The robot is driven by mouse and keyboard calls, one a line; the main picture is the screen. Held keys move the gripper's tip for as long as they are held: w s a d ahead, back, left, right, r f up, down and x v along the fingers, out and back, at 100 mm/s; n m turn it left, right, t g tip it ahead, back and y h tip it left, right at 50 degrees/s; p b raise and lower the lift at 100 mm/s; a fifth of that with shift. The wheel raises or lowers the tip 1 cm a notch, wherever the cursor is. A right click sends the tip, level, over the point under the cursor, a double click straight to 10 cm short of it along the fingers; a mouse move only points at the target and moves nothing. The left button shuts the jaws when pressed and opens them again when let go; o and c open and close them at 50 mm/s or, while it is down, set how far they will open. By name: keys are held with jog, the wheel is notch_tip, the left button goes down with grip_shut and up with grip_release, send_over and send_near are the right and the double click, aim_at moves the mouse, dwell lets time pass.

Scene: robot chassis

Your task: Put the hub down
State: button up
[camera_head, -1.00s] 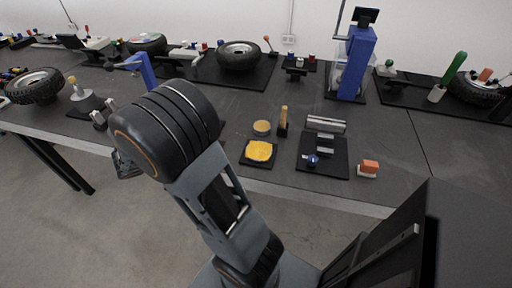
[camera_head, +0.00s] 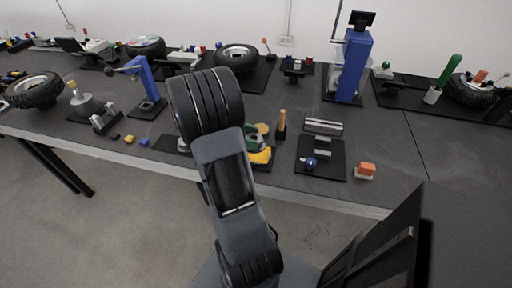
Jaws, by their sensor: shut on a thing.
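My gripper is hidden behind my own arm, so its jaws and anything in them cannot be seen. No part is clearly recognisable as the hub. A small green piece (camera_head: 252,138) shows just right of my arm, partly covered by it. It lies above the yellow contents (camera_head: 262,156) of a small dark tray; whether it is held or resting cannot be told. A grey piece (camera_head: 183,146) shows just left of my arm on a black mat (camera_head: 166,145) near the table's front edge.
An upright wooden-coloured piece (camera_head: 282,121) stands to the right. An orange block (camera_head: 367,169) lies further right. A blue press (camera_head: 352,68) and several tyres stand behind.

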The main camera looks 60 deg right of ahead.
aim_at(256, 153)
jog(key=shift+d+f, duration=1.15)
jog(key=shift+f, duration=0.2)
jog(key=shift+d+f+b, duration=0.15)
jog(key=shift+f+b, duration=0.05)
jog(key=shift+f, duration=0.75)
jog(key=shift+d+f+b, duration=0.15)
jog(key=shift+f+b, duration=0.05)
jog(key=shift+f, duration=0.7)
jog(key=shift+f, duration=0.1)
jog(key=shift+f, duration=0.15)
jog(key=o, duration=1.1)
